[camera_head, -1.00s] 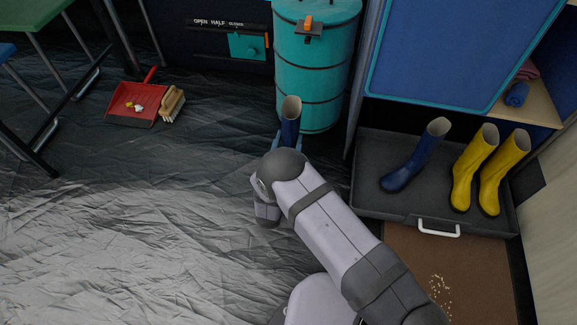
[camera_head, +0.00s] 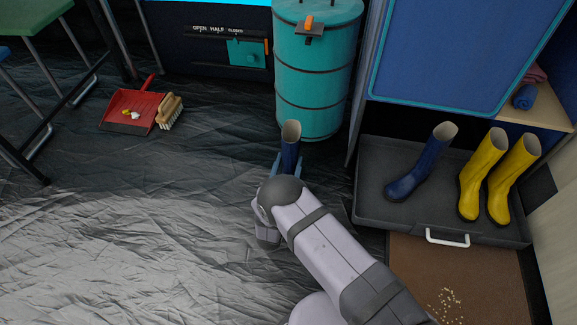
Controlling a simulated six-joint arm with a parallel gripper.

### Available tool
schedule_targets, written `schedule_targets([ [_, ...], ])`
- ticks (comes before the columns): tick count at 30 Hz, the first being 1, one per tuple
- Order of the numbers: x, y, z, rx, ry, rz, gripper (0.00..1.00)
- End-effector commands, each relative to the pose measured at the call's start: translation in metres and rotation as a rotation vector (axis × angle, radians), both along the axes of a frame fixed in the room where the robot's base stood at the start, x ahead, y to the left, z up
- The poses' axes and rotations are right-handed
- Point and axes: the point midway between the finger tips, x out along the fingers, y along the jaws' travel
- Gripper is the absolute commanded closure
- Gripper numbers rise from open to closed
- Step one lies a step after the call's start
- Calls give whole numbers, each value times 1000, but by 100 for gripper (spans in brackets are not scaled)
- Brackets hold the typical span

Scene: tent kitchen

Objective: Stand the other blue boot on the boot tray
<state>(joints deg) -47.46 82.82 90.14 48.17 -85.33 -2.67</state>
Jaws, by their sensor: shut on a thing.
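A blue boot (camera_head: 291,147) with a pale inside stands near upright in front of the teal barrel, its lower part hidden behind my arm. My gripper (camera_head: 289,164) is shut on this boot; only bits of its blue fingers show at the boot's sides. I cannot tell whether the boot touches the floor. The other blue boot (camera_head: 424,166) is on the dark boot tray (camera_head: 378,152) at the right, on its left part. A pair of yellow boots (camera_head: 485,172) stands upright on the tray's right part.
The teal barrel (camera_head: 316,75) stands behind the held boot. A red dustpan (camera_head: 132,110) and a brush (camera_head: 169,111) lie at the left. A brown mat (camera_head: 455,275) with crumbs lies before the tray, whose white handle (camera_head: 447,239) faces it.

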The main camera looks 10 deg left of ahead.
Motion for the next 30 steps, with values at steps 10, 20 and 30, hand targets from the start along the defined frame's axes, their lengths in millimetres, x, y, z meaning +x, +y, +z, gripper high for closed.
schedule_targets([
  [10, 0, 0, 0, 2, 1, 0, 39],
  [20, 0, 0, -1, 2, 1, 0, 39],
  [30, -27, 1, 1, -1, 3, 3, 39],
])
